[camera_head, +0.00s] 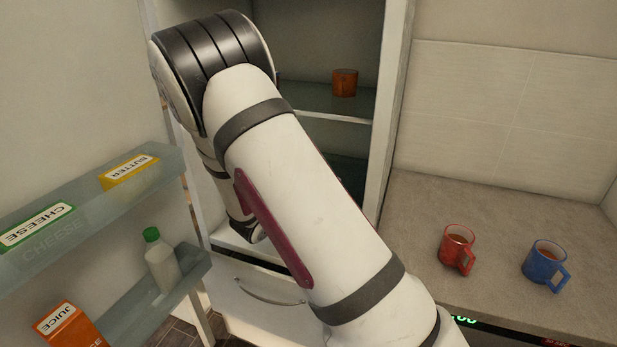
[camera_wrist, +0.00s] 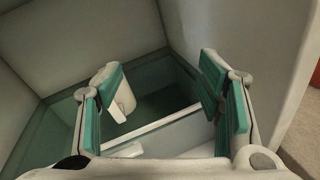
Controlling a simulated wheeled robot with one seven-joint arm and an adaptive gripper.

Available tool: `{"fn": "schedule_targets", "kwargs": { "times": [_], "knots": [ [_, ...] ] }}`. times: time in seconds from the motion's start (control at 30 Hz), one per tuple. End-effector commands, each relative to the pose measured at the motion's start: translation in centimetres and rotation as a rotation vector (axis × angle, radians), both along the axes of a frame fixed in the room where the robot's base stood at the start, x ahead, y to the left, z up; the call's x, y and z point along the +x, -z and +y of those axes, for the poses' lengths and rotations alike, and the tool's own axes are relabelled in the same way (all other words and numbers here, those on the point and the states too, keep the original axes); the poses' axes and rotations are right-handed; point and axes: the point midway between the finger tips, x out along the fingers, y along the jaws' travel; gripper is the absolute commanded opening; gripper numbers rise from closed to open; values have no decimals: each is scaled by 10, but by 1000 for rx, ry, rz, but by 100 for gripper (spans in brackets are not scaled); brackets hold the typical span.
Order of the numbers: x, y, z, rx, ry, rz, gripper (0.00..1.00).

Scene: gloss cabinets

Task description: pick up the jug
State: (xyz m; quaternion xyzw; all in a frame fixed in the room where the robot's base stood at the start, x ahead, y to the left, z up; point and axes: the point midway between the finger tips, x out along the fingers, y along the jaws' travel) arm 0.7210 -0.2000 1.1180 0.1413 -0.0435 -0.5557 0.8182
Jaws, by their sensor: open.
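In the wrist view, my gripper (camera_wrist: 160,76) is open, its two green-padded fingers spread with nothing between the tips. A whitish rounded vessel (camera_wrist: 125,100) stands on a glass shelf (camera_wrist: 165,85) just beyond the left finger, which hides part of it. It may be the jug, but its handle and full shape do not show. It sits left of the middle of the gap, and I cannot tell how far ahead. In the head view, my arm covers the middle of the open fridge, and neither gripper nor jug can be made out.
An orange-brown cup (camera_head: 344,82) stands on an upper shelf. The open door holds butter (camera_head: 129,172), cheese (camera_head: 37,226), a green-capped bottle (camera_head: 161,262) and juice (camera_head: 70,326). A red mug (camera_head: 457,249) and blue mug (camera_head: 545,265) stand on the counter (camera_head: 430,205). The fridge's right wall (camera_head: 388,110) is close by.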

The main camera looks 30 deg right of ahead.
Motion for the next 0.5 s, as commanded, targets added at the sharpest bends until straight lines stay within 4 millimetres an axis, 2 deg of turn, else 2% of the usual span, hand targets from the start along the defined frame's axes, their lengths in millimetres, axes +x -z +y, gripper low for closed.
{"fn": "schedule_targets", "kwargs": {
  "times": [0.03, 0.2, 0.37, 0.5],
  "knots": [
    [15, 18, 6, -52, -62, 49, 61],
    [49, 57, 24, -171, -232, 153, 61],
    [62, 74, 33, -217, -308, 196, 61],
    [71, 76, 25, -223, -317, 200, 61]
  ]
}}
